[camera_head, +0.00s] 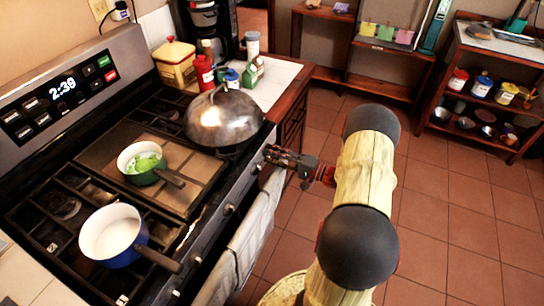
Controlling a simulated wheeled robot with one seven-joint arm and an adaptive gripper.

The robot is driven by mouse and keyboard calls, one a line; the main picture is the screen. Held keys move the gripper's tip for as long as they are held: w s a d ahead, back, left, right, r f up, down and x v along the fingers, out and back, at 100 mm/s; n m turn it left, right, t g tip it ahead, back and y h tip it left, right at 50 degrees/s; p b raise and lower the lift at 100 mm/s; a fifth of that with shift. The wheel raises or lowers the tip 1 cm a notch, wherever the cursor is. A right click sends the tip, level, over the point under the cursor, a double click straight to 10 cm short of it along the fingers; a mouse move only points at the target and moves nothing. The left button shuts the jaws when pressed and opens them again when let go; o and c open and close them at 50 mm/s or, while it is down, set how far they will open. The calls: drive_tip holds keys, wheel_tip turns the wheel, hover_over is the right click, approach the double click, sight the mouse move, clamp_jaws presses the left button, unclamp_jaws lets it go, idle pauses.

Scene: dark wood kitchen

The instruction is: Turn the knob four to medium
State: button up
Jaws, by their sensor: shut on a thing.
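The stove (215,225) has a row of knobs along its front edge. One knob (229,208) shows below the middle of the cooktop, and another (196,260) sits nearer the camera. My gripper (272,157) reaches in from the right at the far end of this row. It is shut on a stove knob there, which the fingers mostly hide. I cannot read any knob number or setting.
A domed metal lid (222,118) covers the far right burner, close to my gripper. A green pot (142,163) and a blue pot (112,234) stand on the cooktop. A towel (245,250) hangs below the knobs. The tiled floor (455,225) to the right is clear.

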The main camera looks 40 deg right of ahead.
drive_tip(key=o, duration=0.8)
drive_tip(key=shift+a+f, duration=0.15)
drive_tip(key=shift+f, duration=0.1)
drive_tip(key=o, duration=0.3)
drive_tip(key=shift+r, duration=0.1)
drive_tip(key=shift+o, duration=0.2)
drive_tip(key=v, duration=1.2)
drive_tip(key=shift+m, duration=0.3)
